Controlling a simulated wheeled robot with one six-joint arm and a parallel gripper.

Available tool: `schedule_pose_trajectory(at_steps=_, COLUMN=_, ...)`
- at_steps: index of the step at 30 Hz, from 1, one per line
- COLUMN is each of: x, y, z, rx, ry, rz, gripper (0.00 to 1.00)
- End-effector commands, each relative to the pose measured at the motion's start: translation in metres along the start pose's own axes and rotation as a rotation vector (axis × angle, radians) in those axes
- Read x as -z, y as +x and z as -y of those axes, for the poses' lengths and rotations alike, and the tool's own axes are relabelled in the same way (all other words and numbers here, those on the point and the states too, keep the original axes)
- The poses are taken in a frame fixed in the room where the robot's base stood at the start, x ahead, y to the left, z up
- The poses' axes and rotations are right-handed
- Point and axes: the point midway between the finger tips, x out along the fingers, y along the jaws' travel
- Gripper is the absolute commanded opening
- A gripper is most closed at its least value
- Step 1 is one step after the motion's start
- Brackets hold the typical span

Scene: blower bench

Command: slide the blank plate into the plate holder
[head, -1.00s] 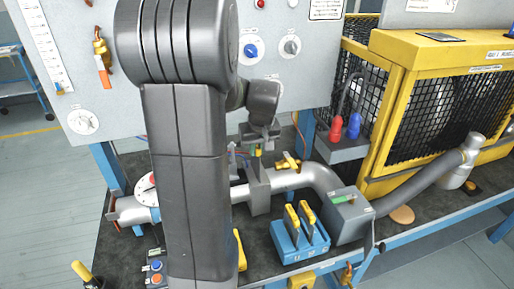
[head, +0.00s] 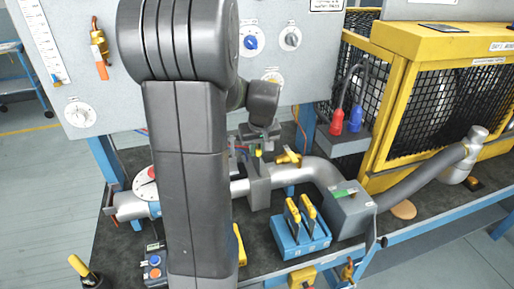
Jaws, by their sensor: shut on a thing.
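My gripper (head: 258,148) is shut on the blank plate, seen only as a small yellowish bit (head: 257,153) below the jaws. The rest of the plate is hidden or too small to make out. Just below is a grey upright housing on the silver pipe, which looks like the plate holder (head: 259,188). The jaws are right above its top. I cannot tell whether the plate's lower edge is inside the slot. My own arm covers much of the middle left.
A blue rack (head: 288,246) with two yellow-handled pieces stands at the front of the bench. A grey box (head: 350,214) with a green mark sits at the pipe's right end. A yellow valve handle (head: 289,157) is close right of the gripper. A yellow mesh cage (head: 400,125) stands right.

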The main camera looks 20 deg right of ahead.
Motion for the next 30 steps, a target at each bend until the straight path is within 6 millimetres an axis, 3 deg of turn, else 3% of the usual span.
schedule_pose_trajectory(at_steps=30, x=-0.007, y=0.025, z=0.0, rx=0.0, ry=0.0, rz=-0.001, gripper=0.0)
